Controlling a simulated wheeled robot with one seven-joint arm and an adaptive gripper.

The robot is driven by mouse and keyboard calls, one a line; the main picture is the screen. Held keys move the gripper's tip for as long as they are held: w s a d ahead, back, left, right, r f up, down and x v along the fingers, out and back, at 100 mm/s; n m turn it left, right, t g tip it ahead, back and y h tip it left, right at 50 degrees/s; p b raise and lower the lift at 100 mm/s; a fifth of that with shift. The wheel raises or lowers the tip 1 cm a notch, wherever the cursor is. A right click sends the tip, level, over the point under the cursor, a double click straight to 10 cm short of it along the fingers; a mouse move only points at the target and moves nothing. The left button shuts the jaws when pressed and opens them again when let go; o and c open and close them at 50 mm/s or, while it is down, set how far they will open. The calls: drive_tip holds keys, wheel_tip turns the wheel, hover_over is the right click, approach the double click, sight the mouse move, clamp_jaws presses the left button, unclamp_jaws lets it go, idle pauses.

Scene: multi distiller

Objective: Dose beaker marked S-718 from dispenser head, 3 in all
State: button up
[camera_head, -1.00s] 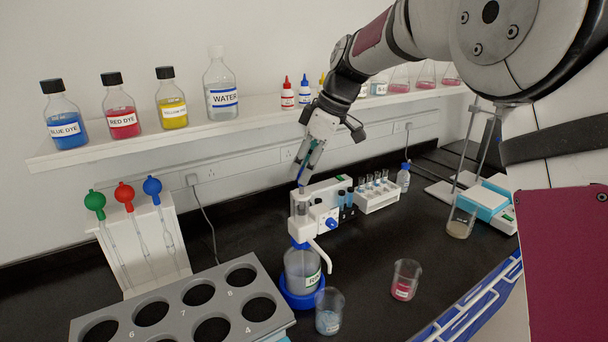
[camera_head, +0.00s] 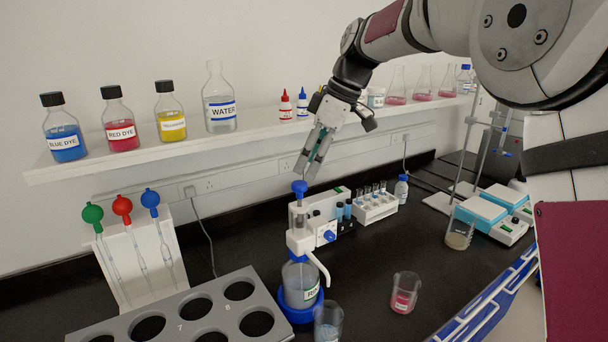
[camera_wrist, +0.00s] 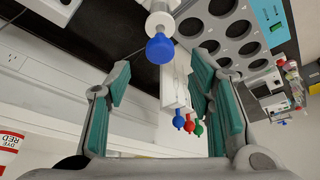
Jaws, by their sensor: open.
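The dispenser head (camera_head: 301,240) stands on a bottle (camera_head: 300,284) in a blue ring base, its nozzle pointing right and down. Its blue plunger knob (camera_head: 299,187) is at the top. My gripper (camera_head: 309,163) is open and empty just above the knob. In the wrist view the knob (camera_wrist: 160,48) lies beyond and between the spread fingertips (camera_wrist: 165,75), apart from both. A beaker with bluish content (camera_head: 328,320) stands by the nozzle, cut by the lower edge. A beaker with red liquid (camera_head: 404,294) stands to the right. I cannot read either beaker's marking.
A grey rack with numbered holes (camera_head: 219,313) lies at the lower left, beside a pipette stand (camera_head: 140,262). A tube rack (camera_head: 374,208) stands behind. The shelf (camera_head: 255,137) with dye bottles runs along the wall. Bench around the red beaker is clear.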

drive_tip(key=v, duration=0.6)
drive_tip(key=shift+r, duration=0.3)
drive_tip(key=shift+d, duration=0.15)
drive_tip(key=shift+c, duration=0.3)
